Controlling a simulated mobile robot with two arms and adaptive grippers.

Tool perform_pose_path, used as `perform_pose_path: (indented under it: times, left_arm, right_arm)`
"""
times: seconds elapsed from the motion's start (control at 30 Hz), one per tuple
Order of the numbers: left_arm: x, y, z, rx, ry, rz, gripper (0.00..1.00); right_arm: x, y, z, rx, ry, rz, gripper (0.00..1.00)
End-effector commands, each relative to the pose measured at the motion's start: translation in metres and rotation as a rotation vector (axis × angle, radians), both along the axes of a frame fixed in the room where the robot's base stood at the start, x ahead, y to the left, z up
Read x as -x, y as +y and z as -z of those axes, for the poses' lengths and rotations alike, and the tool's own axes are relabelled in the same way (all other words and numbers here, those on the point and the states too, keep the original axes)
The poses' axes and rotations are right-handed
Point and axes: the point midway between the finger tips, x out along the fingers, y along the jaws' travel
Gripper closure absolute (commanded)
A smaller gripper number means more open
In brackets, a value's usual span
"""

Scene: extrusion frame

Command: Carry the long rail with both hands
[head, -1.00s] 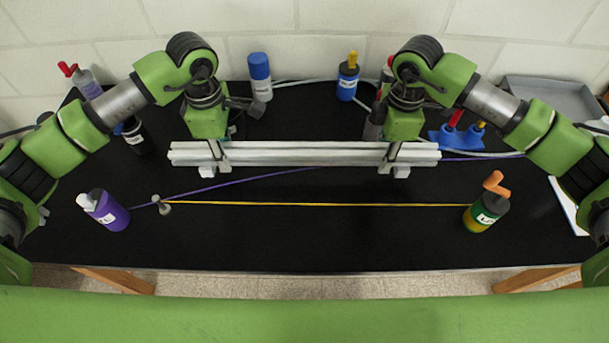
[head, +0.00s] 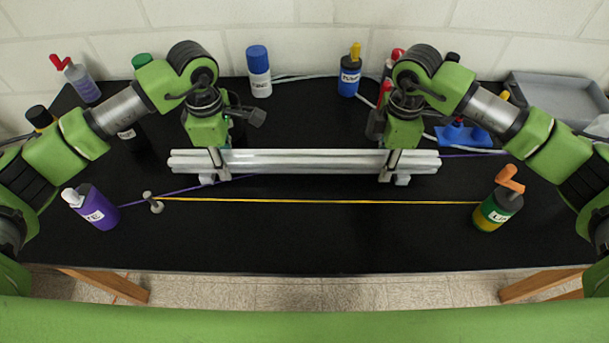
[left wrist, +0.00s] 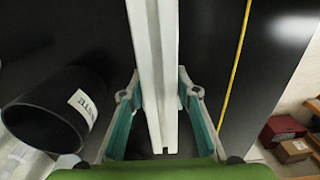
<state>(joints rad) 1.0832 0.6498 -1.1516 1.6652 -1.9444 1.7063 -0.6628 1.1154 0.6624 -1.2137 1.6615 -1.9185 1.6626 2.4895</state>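The long rail (head: 305,161) is a straight silver-white profile, lying level across the middle of the head view above the black table. My left gripper (head: 215,168) is shut on it near its left end. My right gripper (head: 392,168) is shut on it near its right end. In the left wrist view the rail (left wrist: 158,60) runs up the middle, between the two teal-padded fingers of my left gripper (left wrist: 160,100). The right fingertips are partly hidden by the rail and wrist. The gap between rail and table cannot be judged exactly.
A yellow line (head: 320,201) crosses the black table (head: 300,240) in front of the rail. Several bottles, including a blue-capped one (head: 259,72), and a grey tray (head: 555,95) are behind.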

Motion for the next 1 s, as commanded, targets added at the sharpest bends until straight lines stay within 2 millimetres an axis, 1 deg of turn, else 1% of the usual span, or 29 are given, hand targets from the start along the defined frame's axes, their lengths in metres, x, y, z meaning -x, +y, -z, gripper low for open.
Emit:
perform_pose_path:
  times: [0.37, 0.47, 0.57, 0.8, 0.9, 1.0]
  left_arm:
    - [0.000, 0.000, -0.002, 0.000, 0.000, 0.000, 0.56]
    - [-0.001, 0.000, -0.008, 0.000, -0.001, 0.000, 0.56]
    - [-0.001, 0.000, -0.022, 0.001, -0.005, -0.001, 0.56]
    - [-0.001, 0.000, -0.073, 0.001, -0.006, 0.000, 0.56]
    - [-0.001, 0.000, -0.093, 0.001, -0.005, 0.000, 0.56]
    - [-0.001, 0.000, -0.107, 0.000, -0.004, 0.000, 0.56]
  right_arm:
    - [0.000, 0.000, -0.002, 0.000, -0.001, 0.000, 0.57]
    - [0.000, 0.000, -0.002, 0.000, 0.000, 0.000, 0.57]
    - [0.000, 0.000, -0.002, 0.000, 0.000, 0.000, 0.57]
    - [0.000, 0.000, -0.002, 0.000, 0.000, 0.000, 0.57]
    - [0.000, 0.000, -0.001, 0.000, 0.000, 0.000, 0.57]
    - [0.000, 0.000, -0.001, 0.000, 0.000, 0.000, 0.57]
